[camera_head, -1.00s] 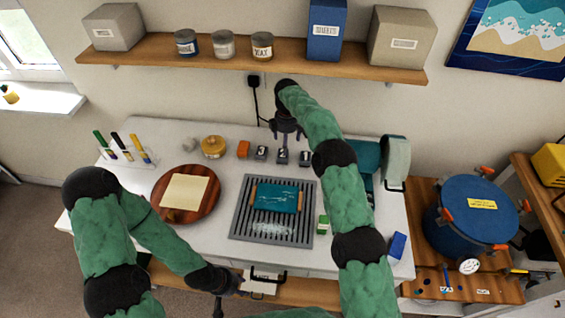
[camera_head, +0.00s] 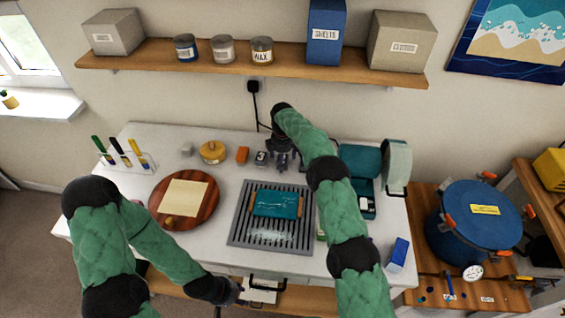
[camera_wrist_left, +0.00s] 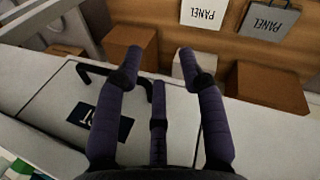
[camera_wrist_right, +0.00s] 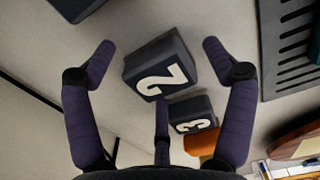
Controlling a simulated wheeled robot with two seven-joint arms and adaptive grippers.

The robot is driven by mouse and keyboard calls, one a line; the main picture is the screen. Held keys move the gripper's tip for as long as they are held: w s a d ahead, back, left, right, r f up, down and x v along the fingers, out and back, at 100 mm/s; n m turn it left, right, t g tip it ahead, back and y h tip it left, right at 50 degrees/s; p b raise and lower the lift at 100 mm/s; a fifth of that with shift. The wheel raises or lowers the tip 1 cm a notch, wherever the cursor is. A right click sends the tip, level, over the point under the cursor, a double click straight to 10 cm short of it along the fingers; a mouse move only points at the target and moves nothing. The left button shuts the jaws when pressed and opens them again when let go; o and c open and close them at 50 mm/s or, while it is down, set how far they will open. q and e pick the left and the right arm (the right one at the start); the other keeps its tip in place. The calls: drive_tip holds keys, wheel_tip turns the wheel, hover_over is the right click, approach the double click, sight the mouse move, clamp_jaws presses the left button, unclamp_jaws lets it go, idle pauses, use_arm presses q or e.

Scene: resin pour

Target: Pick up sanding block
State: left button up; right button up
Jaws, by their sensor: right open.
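Several small dark blocks with white numerals stand in a row at the back of the white worktop. In the head view the leftmost dark block (camera_head: 261,158) is clear; my right gripper (camera_head: 285,154) partly hides the others. In the right wrist view the block marked 2 (camera_wrist_right: 157,68) lies between the spread fingers of my right gripper (camera_wrist_right: 160,62), apart from them. The block marked 3 (camera_wrist_right: 192,118) is beside it, and another dark block (camera_wrist_right: 75,8) is cut off at the top.
An orange block (camera_head: 242,155) is left of the dark row. A grooved grey rack (camera_head: 240,225) with a teal panel (camera_head: 276,204) lies in front. A round wooden board (camera_head: 208,215) is at left, an open teal case (camera_head: 360,160) at right. A shelf (camera_head: 170,52) overhangs behind.

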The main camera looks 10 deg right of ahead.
drive_tip(key=c, duration=1.4)
wheel_tip(320, 180, up, 3)
drive_tip(key=shift+r, duration=0.2)
drive_tip(key=s+a+r, duration=0.1)
drive_tip(key=s+r, duration=0.3)
drive_tip(key=s, duration=0.3)
drive_tip(key=s+a+r+p, duration=0.1)
drive_tip(key=s+r, duration=0.4)
drive_tip(key=s, duration=0.1)
drive_tip(key=shift+s+r, duration=0.3)
drive_tip(key=shift+s, duration=0.1)
drive_tip(key=shift+a, duration=0.15)
